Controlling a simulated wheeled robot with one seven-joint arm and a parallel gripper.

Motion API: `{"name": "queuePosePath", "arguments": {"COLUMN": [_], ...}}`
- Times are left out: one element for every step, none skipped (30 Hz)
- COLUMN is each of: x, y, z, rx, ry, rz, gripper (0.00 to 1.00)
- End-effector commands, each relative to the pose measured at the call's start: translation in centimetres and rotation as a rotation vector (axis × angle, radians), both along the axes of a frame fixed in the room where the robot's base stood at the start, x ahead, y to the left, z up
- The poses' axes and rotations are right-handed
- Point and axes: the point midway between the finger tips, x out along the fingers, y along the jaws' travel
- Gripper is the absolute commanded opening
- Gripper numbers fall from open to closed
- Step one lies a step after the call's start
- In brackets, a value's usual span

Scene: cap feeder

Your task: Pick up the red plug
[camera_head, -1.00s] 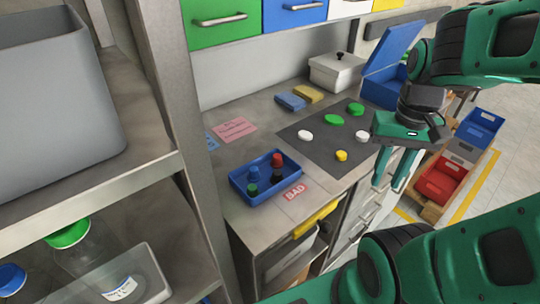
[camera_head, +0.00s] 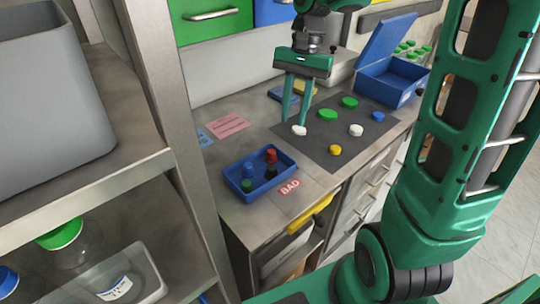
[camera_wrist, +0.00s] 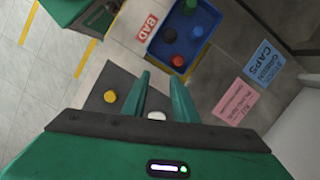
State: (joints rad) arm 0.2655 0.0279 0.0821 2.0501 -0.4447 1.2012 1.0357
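The red plug (camera_head: 271,156) stands in the blue tray (camera_head: 232,177) on the counter. A black plug (camera_head: 270,171), a blue plug (camera_head: 248,171) and a green plug (camera_head: 246,185) are in the same tray. In the wrist view the red plug (camera_wrist: 178,60) shows in the tray's corner nearest the fingers. My gripper (camera_head: 294,122) is open and empty, pointing down above the back left of the dark mat, behind and right of the tray.
The dark mat (camera_head: 318,153) holds green, white and yellow caps. A red BAD label (camera_head: 289,187) lies beside the tray. A blue open box (camera_head: 392,80) stands at the back right. A metal shelf post (camera_head: 165,110) rises left of the counter.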

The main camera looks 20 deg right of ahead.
Motion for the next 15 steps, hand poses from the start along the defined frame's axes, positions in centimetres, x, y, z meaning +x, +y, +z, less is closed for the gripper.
{"name": "queuePosePath", "arguments": {"x": [1.1,1.6,2.1,2.4,2.6,2.9,3.0,3.1,3.1,3.0,2.9,2.8,2.6,2.5,2.4], "y": [0.8,1.1,1.6,1.9,2.1,2.4,2.5,2.6,2.8,2.9,3.1,3.1,3.2,3.3,3.5], "z": [-0.1,-0.2,-0.2,-0.2,-0.2,-0.2,-0.3,-0.5,-0.8,-1.1,-1.5,-2.0,-2.5,-2.9,-3.5], "rx": [0.010,0.016,0.021,0.024,0.027,0.029,0.032,0.032,0.034,0.034,0.035,0.035,0.035,0.033,0.034], "ry": [0.017,0.025,0.033,0.039,0.043,0.049,0.052,0.055,0.057,0.058,0.059,0.059,0.059,0.059,0.059], "rz": [-0.009,-0.016,-0.023,-0.028,-0.031,-0.036,-0.039,-0.042,-0.044,-0.044,-0.044,-0.046,-0.045,-0.045,-0.045], "gripper": [0.26,0.26,0.26,0.26,0.26,0.26,0.26,0.26,0.26,0.26,0.26,0.26,0.26,0.26,0.26]}}
